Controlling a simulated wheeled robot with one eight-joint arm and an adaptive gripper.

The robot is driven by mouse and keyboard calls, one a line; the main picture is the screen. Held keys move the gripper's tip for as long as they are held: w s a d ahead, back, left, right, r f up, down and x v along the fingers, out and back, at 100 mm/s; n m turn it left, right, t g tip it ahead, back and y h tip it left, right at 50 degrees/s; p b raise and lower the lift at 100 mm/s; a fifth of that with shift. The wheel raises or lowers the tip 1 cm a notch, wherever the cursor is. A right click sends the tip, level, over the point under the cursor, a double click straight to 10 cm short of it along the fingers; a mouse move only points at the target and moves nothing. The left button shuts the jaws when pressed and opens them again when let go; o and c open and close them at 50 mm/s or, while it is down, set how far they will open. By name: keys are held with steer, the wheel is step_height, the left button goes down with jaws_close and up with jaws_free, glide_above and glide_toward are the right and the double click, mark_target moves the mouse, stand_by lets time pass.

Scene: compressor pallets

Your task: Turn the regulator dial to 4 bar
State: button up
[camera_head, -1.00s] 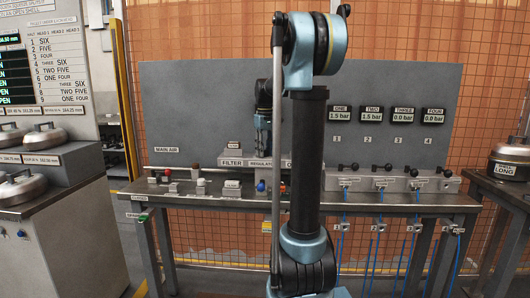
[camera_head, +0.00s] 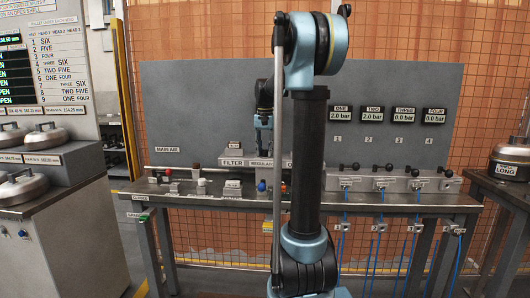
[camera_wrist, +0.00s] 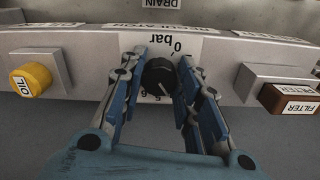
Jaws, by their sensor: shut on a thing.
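The regulator dial (camera_wrist: 160,77) is a round black knob with a pale pointer line, on a white scale plate (camera_wrist: 186,48) marked "bar", in the wrist view. The plate appears upside down there, and most of its numbers are hidden. My gripper (camera_wrist: 160,82) is shut on the dial, one blue finger on each side. In the head view my gripper (camera_head: 263,140) is at the regulator block, and my arm hides part of it.
Several black-handled valves (camera_head: 389,168) with blue hoses stand on the bench to the right. A blue knob (camera_head: 262,186) stands below the regulator.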

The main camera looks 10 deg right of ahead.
mark_target(265, 151)
steer(key=shift+w+m, duration=0.1)
steer(key=shift+m, duration=0.4)
steer(key=o, duration=1.1)
step_height(265, 151, up, 12)
steer(key=shift+f, duration=0.1)
